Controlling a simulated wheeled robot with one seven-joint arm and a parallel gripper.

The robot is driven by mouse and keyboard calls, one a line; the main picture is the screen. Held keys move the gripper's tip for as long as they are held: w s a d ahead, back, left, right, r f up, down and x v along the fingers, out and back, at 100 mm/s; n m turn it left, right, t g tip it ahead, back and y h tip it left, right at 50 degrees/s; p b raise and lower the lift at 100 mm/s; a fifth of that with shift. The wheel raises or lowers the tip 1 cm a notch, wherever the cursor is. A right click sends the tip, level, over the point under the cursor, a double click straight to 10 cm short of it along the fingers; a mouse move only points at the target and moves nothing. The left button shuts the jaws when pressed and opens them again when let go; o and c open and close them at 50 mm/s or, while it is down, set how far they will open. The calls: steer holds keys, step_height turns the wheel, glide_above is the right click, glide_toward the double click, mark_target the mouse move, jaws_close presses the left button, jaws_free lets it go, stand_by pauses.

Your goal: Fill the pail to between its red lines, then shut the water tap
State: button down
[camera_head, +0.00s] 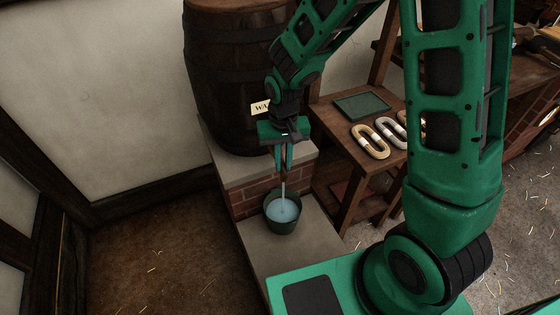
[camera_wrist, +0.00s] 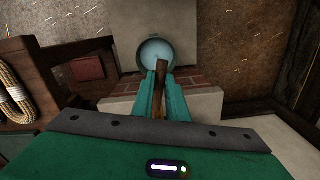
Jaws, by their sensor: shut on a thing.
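The pail (camera_head: 283,224), dark green, stands upright on the pale stone step below the barrel, and it also shows in the wrist view (camera_wrist: 141,62). Pale blue water (camera_head: 283,210) is inside it, and a thin stream falls into it from above. The red lines cannot be made out. My gripper (camera_head: 283,164) is in front of the barrel, above the pail. In the wrist view its green fingers (camera_wrist: 161,95) are shut on the brown tap handle (camera_wrist: 162,76). The tap's body is mostly hidden behind my gripper.
A large dark barrel (camera_head: 225,70) with a partly hidden label (camera_head: 260,108) stands on a brick plinth (camera_head: 245,197). To the right, a wooden bench (camera_head: 335,130) carries a dark green panel (camera_head: 362,106) and rope coils (camera_head: 370,141). The floor at left is open.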

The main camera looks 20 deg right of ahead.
mark_target(283, 165)
steer(key=c, duration=1.7)
jaws_free()
steer(key=shift+c, duration=0.2)
step_height(283, 165, up, 11)
steer(key=shift+f, duration=0.1)
